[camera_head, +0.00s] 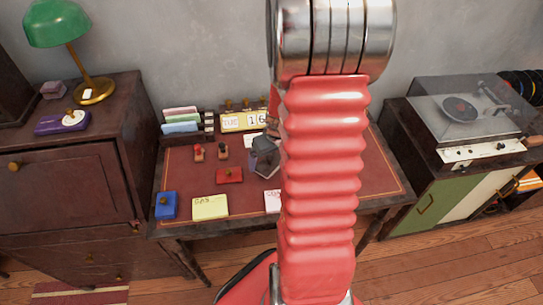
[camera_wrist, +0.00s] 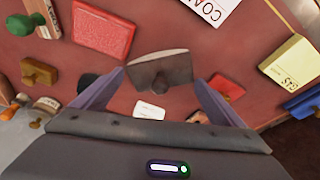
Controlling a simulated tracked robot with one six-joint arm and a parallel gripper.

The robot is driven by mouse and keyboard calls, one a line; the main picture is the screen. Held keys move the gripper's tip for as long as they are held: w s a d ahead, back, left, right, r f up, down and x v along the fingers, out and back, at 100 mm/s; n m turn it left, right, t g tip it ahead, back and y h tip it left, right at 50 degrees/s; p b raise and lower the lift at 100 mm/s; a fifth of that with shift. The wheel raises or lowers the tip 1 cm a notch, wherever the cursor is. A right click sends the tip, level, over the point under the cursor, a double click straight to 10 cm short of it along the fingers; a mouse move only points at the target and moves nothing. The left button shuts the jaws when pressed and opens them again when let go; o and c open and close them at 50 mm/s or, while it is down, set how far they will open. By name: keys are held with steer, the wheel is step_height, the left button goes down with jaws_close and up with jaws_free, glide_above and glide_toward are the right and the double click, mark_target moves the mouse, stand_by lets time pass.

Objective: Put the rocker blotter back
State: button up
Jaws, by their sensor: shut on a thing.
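The rocker blotter (camera_wrist: 172,68) is a dark grey-brown block with a round knob and a pale lower edge. It sits between the two fingers of my gripper (camera_wrist: 160,80), which is shut on it. In the head view, the blotter (camera_head: 267,166) shows below my dark gripper (camera_head: 264,148), just left of my red arm. It is over the middle of the red desk top (camera_head: 190,180). I cannot tell whether it touches the desk. My arm hides part of the desk.
Left of the blotter lie a red pad (camera_head: 229,175) and two small stamps (camera_head: 210,152). In front are a yellow GAS pad (camera_head: 210,207), a COAL pad (camera_wrist: 208,8) and a blue box (camera_head: 165,205). Behind stands a calendar (camera_head: 240,121). A larger red block (camera_wrist: 102,30) lies nearby.

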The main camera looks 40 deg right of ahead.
steer(key=o, duration=0.9)
steer(key=v, duration=1.2)
stand_by(0.5)
